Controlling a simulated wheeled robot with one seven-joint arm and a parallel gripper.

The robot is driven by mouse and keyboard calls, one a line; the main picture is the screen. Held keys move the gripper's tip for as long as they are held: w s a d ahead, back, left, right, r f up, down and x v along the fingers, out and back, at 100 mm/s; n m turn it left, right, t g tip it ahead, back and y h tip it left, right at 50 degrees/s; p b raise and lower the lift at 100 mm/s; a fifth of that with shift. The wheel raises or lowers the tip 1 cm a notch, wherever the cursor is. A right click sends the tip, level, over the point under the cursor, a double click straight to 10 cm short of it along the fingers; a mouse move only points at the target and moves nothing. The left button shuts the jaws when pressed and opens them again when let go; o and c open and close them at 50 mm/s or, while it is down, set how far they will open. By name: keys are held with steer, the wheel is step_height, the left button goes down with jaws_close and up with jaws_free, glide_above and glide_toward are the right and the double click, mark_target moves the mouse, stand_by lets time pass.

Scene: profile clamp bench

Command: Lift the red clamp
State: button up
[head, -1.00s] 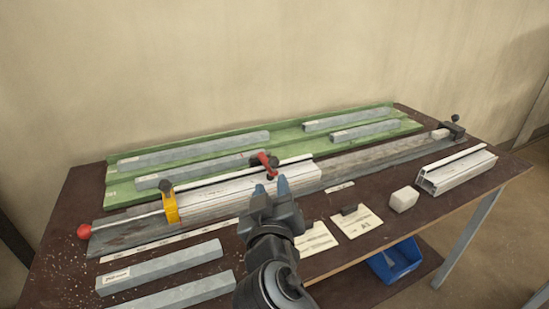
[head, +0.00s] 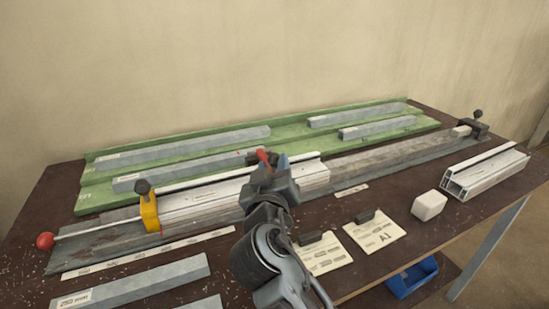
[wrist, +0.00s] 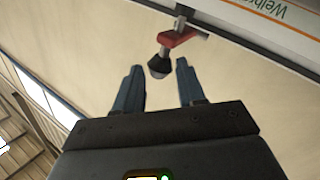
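The red clamp (head: 263,156) sits on the white profile (head: 205,203) on the bench and is mostly hidden behind my gripper in the head view. My gripper (head: 269,163) is right in front of it. In the wrist view, my gripper (wrist: 155,82) is open, with its two blue fingers apart and nothing between them. There the red clamp (wrist: 180,38) lies just beyond the fingertips. Its dark rounded knob (wrist: 158,64) points towards the gap between them.
A yellow clamp (head: 150,210) holds the profile's left end, with a red-knobbed rod (head: 45,241) beside it. A green rack (head: 98,198) with grey bars stands behind. A white block (head: 429,205), paper cards (head: 376,233) and an aluminium profile (head: 487,172) lie to the right.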

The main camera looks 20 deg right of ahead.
mark_target(274, 164)
steer(key=shift+x, duration=1.75)
jaws_close()
